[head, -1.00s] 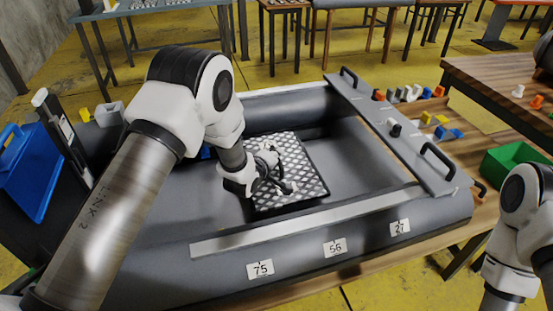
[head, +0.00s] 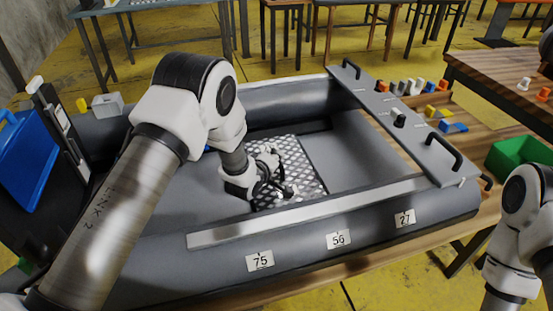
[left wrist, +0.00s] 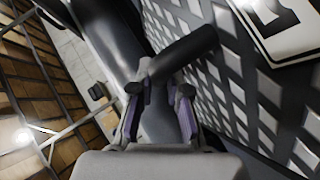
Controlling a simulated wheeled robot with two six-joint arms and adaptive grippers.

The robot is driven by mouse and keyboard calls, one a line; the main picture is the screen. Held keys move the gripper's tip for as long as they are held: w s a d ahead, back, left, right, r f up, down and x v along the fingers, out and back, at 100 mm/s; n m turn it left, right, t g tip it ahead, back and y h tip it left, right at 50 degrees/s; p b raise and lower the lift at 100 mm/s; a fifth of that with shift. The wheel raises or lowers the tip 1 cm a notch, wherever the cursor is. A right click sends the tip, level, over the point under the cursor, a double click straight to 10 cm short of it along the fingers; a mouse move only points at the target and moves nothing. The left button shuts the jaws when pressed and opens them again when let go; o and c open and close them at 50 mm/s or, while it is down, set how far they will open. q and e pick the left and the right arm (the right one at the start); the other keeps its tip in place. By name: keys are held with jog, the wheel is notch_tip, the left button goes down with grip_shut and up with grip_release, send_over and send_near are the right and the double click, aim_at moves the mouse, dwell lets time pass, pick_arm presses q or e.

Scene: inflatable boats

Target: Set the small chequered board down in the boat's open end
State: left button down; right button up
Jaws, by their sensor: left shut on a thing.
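The small chequered board (head: 300,162), dark with a light diamond pattern, is inside the grey inflatable boat (head: 375,215), behind its near tube. The board's patterned face (left wrist: 215,70) fills the right of the left wrist view. My left gripper (head: 280,188) is at the board's left side. In the left wrist view its fingers (left wrist: 160,95) are closed around a dark round bar beside the patterned face, apparently the board's handle. My right gripper is out of view; only part of that arm shows.
A grey panel with two black handles (head: 443,150) spans the boat's right end. Small coloured pieces (head: 450,126) and a green bin (head: 520,158) are on wooden surfaces at right. A blue case (head: 25,160) stands at far left. Bare floor shows right of the board.

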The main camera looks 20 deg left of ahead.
pick_arm(q)
jog(key=shift+f, duration=0.3)
jog(key=c, duration=1.1)
grip_release()
jog(key=shift+o, duration=0.2)
notch_tip(320, 180, up, 10)
jog(key=shift+r, duration=0.1)
